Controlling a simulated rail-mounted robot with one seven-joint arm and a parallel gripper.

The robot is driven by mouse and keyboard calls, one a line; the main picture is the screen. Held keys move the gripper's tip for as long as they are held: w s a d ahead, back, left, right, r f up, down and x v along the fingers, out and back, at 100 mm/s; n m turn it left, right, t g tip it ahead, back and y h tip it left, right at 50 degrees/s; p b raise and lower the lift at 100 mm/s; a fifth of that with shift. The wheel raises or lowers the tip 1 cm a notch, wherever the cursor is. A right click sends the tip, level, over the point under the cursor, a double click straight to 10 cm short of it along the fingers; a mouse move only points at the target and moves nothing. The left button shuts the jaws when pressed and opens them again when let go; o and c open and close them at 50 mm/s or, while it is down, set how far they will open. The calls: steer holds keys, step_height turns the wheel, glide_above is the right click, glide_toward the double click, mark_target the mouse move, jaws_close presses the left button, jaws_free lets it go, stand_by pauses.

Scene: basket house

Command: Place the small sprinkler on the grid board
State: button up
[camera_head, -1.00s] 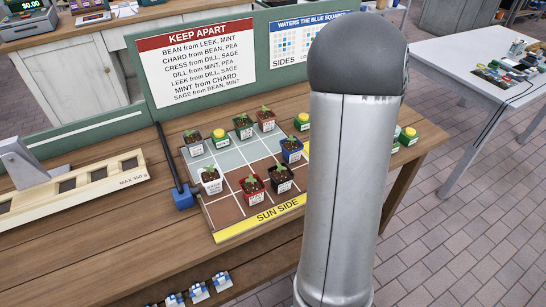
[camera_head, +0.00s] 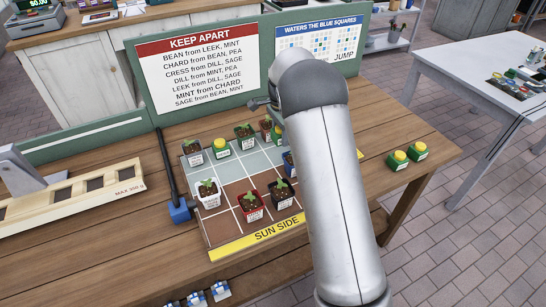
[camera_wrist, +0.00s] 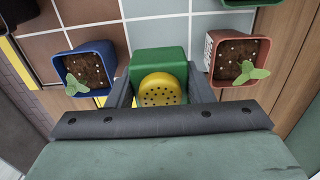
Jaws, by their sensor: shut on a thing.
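The small sprinkler (camera_wrist: 160,60), a green block with a round, holed yellow top, is between the fingers of my gripper (camera_wrist: 160,88) in the wrist view. The gripper is shut on it. A blue pot (camera_wrist: 86,72) is to its left and a reddish-brown pot (camera_wrist: 238,62) to its right, both apart from it. The grid board (camera_head: 260,160) lies on the wooden table, with grey-blue squares at the back and brown ones in front. Another sprinkler (camera_head: 221,147) stands on its back part.
Several potted seedlings stand on the board, including a white pot (camera_head: 207,194) and a red pot (camera_head: 250,206). Two more sprinklers (camera_head: 398,160) sit on the table to the right. A KEEP APART sign (camera_head: 203,68) and a blue-squares chart (camera_head: 321,41) stand behind.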

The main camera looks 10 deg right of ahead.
steer(key=shift+f+p, duration=0.3)
steer(key=shift+f, duration=2.65)
steer(key=shift+f, duration=0.1)
steer(key=o, duration=1.1)
steer(key=shift+c, duration=0.2)
